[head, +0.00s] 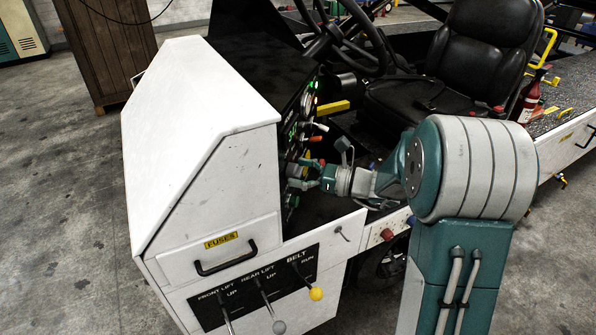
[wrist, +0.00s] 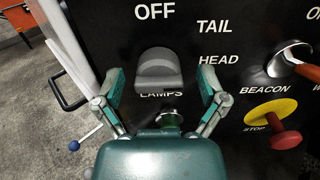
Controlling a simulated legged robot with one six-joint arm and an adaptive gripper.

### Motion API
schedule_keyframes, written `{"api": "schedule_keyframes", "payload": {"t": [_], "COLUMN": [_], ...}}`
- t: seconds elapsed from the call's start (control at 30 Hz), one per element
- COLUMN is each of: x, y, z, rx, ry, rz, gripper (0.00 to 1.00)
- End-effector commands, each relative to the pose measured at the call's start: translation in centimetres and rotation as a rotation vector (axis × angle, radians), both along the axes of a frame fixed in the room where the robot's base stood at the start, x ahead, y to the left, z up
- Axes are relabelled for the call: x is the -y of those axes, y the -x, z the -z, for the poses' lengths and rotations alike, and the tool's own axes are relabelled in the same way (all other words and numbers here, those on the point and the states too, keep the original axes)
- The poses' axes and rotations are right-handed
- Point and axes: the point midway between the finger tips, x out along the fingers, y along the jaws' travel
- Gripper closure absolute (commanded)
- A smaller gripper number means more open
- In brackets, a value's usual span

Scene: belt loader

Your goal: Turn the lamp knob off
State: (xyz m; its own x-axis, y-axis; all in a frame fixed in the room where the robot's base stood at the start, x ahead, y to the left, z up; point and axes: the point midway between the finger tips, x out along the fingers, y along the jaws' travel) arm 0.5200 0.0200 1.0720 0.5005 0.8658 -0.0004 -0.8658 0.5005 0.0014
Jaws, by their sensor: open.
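The lamp knob (wrist: 159,70) is a dark grey knob on the black panel in the wrist view. The word LAMPS stands below it, OFF above it, and TAIL and HEAD to its upper right and right. Which mark it points at I cannot tell. My gripper (wrist: 160,88) is open, with one finger on each side of the knob and gaps between fingers and knob. In the head view my gripper (head: 312,176) is at the dashboard panel, and the knob itself cannot be made out there.
A beacon switch with an orange-red lever (wrist: 300,66) and a red stop knob (wrist: 285,140) on a yellow plate are right of my gripper. The steering wheel (head: 345,40) and black seat (head: 475,60) are behind. Yellow-tipped belt lever (head: 316,293) is below.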

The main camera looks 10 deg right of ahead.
Motion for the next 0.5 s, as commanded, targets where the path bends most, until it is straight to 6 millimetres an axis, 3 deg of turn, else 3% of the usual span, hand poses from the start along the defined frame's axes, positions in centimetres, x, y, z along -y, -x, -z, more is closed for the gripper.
{"api": "schedule_keyframes", "payload": {"t": [0.23, 0.27, 0.4, 0.43, 0.5], "x": [-0.11, -0.1, -0.1, -0.1, -0.09], "y": [-0.07, -0.06, -0.06, -0.07, -0.08], "z": [-0.01, 0.0, 0.0, 0.0, -0.01], "rx": [0.0, 0.0, -0.001, 0.0, 0.001], "ry": [0.0, 0.0, 0.001, 0.001, 0.001], "rz": [0.0, 0.0, 0.0, 0.0, 0.0], "gripper": [0.09, 0.18, 0.8, 0.91, 0.91]}}
